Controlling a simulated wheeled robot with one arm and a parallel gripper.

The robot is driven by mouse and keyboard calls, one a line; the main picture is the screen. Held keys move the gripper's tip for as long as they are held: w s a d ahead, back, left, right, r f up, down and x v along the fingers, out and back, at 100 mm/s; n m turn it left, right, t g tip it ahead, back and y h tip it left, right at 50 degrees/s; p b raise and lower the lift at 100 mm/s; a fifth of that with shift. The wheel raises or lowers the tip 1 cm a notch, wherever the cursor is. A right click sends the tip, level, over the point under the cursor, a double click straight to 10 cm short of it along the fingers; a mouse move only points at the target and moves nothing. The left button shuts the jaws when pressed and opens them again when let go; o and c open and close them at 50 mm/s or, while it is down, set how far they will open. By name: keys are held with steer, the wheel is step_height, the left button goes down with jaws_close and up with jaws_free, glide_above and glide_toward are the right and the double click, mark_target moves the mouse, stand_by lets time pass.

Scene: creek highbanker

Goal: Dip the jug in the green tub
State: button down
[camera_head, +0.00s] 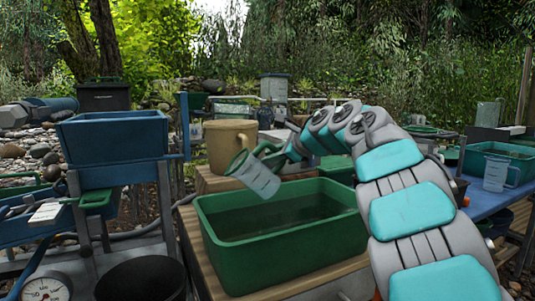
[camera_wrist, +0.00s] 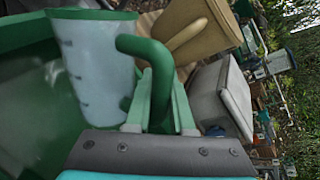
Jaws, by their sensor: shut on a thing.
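The jug (camera_head: 254,175) is clear with dark measuring marks, a green rim and a green handle. My gripper (camera_head: 270,153) is shut on the handle and holds the jug tilted above the back left part of the green tub. The green tub (camera_head: 283,264) stands on a wooden bench and holds dark water. In the wrist view the jug (camera_wrist: 95,62) is at the upper left, with its green handle between my fingers (camera_wrist: 160,105). The tub's green wall (camera_wrist: 40,150) shows behind and below it. The jug appears clear of the water.
A tan mug-like bucket (camera_head: 231,145) stands just behind the jug. A blue hopper (camera_head: 113,136) is at the left, with a black bucket (camera_head: 141,279) in front. A second clear jug (camera_head: 496,174) stands on the blue table at the right.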

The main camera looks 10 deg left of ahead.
mark_target(282, 165)
steer(key=shift+s+a+f, duration=0.15)
steer(key=shift+a+f, duration=0.05)
steer(key=shift+f, duration=0.35)
steer(key=shift+s+a+f, duration=0.1)
steer(key=shift+a+f, duration=0.1)
steer(key=shift+f, duration=0.3)
step_height(282, 165, down, 12)
steer(key=a+b, duration=0.1)
steer(key=b, duration=0.6)
steer(key=shift+w+d+r+m+y+p, duration=0.15)
steer(key=shift+d+r+m+y, duration=0.25)
steer(key=shift+r, duration=0.7)
steer(key=shift+w+d+r+m+y+p, duration=0.1)
steer(key=shift+d+r+m+y+p, duration=0.25)
steer(key=shift+r, duration=0.7)
steer(key=shift+w+d+r+m+y+p, duration=0.15)
steer(key=shift+d+r+m+y, duration=0.3)
steer(key=shift+r, duration=0.65)
steer(key=r+m+y+b, duration=0.1)
steer(key=d+r+m+y+b, duration=0.1)
steer(key=r+m, duration=0.1)
steer(key=shift+w+d+r, duration=0.1)
steer(key=shift+w+r, duration=0.1)
steer(key=shift+r, duration=0.1)
steer(key=shift+w+d+r+m+t+y+b, duration=0.2)
steer(key=shift+d+m+t+y+b, duration=0.1)
steer(key=shift+d+y+b, duration=0.15)
steer(key=shift+d+r, duration=0.15)
steer(key=shift+r, duration=0.2)
